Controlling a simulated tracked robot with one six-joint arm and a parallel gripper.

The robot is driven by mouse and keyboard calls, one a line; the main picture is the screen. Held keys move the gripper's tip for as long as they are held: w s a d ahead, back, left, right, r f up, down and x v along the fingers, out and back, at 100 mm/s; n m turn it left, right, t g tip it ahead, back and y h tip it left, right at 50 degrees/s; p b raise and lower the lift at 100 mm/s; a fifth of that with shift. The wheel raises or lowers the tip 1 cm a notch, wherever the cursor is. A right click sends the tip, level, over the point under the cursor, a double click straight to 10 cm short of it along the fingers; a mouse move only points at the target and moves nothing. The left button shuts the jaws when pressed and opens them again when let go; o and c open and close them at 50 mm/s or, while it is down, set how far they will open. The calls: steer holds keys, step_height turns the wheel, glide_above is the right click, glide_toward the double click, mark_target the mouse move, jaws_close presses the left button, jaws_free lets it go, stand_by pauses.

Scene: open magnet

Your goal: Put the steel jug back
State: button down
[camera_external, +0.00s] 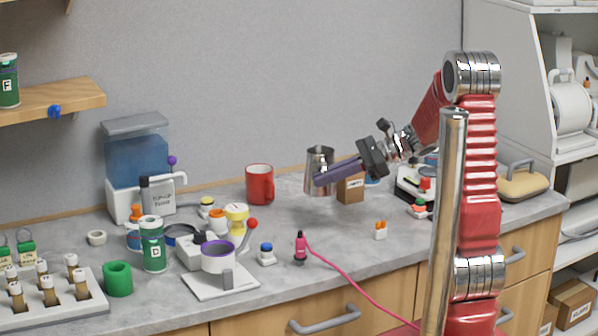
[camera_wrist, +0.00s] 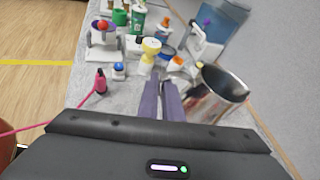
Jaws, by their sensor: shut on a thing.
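The steel jug (camera_external: 319,166) is a shiny metal cup. In the external view it is upright and looks raised above the grey counter, to the right of the red mug. My gripper (camera_external: 318,185) has long purple fingers and is shut on the jug at its right side. In the wrist view the jug (camera_wrist: 217,92) is at the right of the fingertips (camera_wrist: 166,84), tilted in the picture, with its open mouth visible. The exact grip point on the jug is partly hidden by the fingers.
A red mug (camera_external: 259,184) stands left of the jug. A cardboard box (camera_external: 350,188) is just behind my fingers.

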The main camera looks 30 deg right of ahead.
step_height(320, 180, down, 6)
stand_by(0.4)
steer(key=shift+f, duration=0.1)
steer(key=shift+f, duration=1.85)
steer(key=c, duration=1.9)
jaws_free()
steer(key=shift+c, duration=0.2)
